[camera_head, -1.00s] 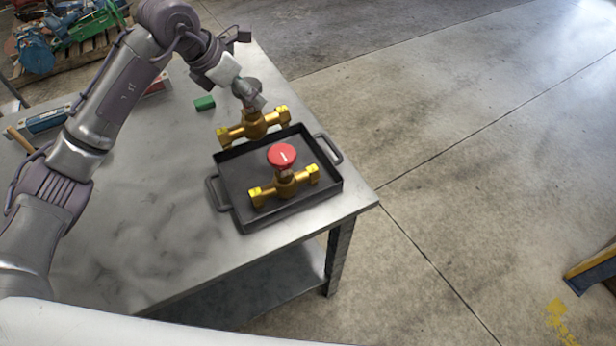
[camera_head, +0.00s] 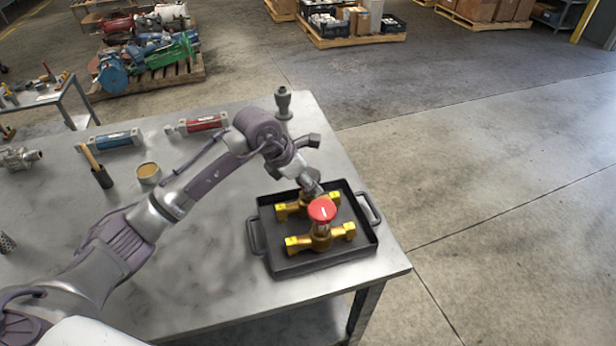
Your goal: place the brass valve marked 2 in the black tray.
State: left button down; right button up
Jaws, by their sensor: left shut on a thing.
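The black tray (camera_head: 322,265) stands on the near right part of the metal table. One brass valve (camera_head: 321,241) with a red handwheel sits in it towards the front. The wheel carries a white mark too small to read surely. My left gripper (camera_head: 313,188) is shut on a second brass valve (camera_head: 287,210), within the tray's outline behind the first. The gripper and red wheel hide much of this valve, including its mark. I cannot tell whether it touches the tray floor. My right gripper is out of view.
A grey fitting (camera_head: 283,102) stands at the table's back edge. Loaded pallets stand on the floor behind.

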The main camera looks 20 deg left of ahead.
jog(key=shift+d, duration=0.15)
pick_arm(q)
jog(key=shift+f, duration=0.1)
jog(key=shift+c, duration=1.7)
grip_release()
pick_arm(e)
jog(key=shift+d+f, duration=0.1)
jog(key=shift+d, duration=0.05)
pick_arm(q)
jog(key=shift+r, duration=0.2)
jog(key=b+v, duration=0.2)
jog(key=v, duration=0.9)
jog(key=shift+s+a+r, duration=0.15)
jog(key=shift+s+r, duration=0.05)
jog(key=shift+r, duration=0.1)
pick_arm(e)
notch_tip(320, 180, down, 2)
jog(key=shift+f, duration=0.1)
pick_arm(q)
jog(key=shift+f, duration=0.1)
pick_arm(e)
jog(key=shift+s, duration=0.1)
